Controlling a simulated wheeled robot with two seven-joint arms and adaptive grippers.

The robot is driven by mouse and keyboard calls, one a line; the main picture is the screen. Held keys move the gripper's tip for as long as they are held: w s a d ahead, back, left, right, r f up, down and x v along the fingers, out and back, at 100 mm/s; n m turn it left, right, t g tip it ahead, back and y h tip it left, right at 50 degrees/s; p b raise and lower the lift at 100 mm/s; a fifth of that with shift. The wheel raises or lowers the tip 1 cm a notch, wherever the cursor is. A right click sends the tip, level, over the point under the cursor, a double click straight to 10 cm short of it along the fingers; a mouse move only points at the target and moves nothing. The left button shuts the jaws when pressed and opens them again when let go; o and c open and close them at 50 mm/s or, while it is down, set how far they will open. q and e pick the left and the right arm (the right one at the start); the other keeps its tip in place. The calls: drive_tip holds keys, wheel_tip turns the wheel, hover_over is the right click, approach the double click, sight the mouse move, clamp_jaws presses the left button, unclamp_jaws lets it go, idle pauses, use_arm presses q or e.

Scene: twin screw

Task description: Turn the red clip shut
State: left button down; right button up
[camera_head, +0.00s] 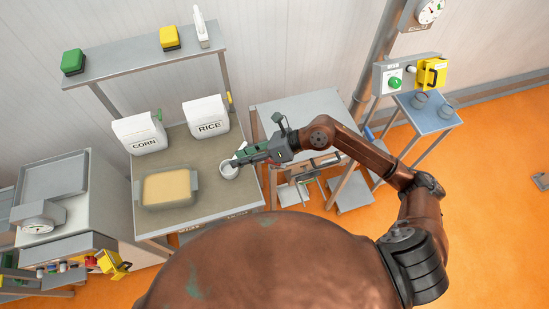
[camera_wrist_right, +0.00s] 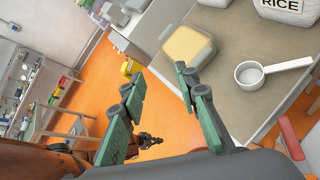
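My right gripper (camera_head: 240,158) reaches in from the right in the head view, above the right part of the grey worktable, close to the white scoop. In the wrist view its two green-and-grey fingers (camera_wrist_right: 160,78) stand apart with nothing between them. A red, curved piece (camera_wrist_right: 291,138) shows at the table's edge in the wrist view, to the right of the fingers and apart from them. It may be the red clip; what it is fixed to is partly hidden by my gripper's grey body.
The worktable (camera_head: 222,205) bears a white scoop (camera_wrist_right: 250,75), a tray of yellow grain (camera_head: 168,188), a CORN bag (camera_head: 140,134) and a RICE bag (camera_head: 206,118). A shelf (camera_head: 140,55) stands over its back. A grey table (camera_head: 300,108) is to the right.

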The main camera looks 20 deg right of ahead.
drive_tip(key=w+d+f+n+h, duration=0.1)
drive_tip(key=w+d+f+h, duration=0.1)
drive_tip(key=d+f+h, duration=0.4)
drive_tip(key=w+d+f+n+h, duration=0.1)
drive_tip(key=w+d+f+h, duration=0.15)
drive_tip(key=d, duration=0.55)
drive_tip(key=shift+g, duration=0.4)
drive_tip(key=x, duration=0.2)
drive_tip(key=p+x, duration=0.1)
drive_tip(key=x, duration=0.4)
drive_tip(key=shift+s+f+p, duration=0.1)
drive_tip(key=shift+s+p, duration=0.25)
drive_tip(key=shift+s, duration=0.05)
drive_tip(key=shift+w+f, duration=0.1)
drive_tip(key=shift+f, duration=0.3)
drive_tip(key=shift+c, duration=0.3)
clamp_jaws()
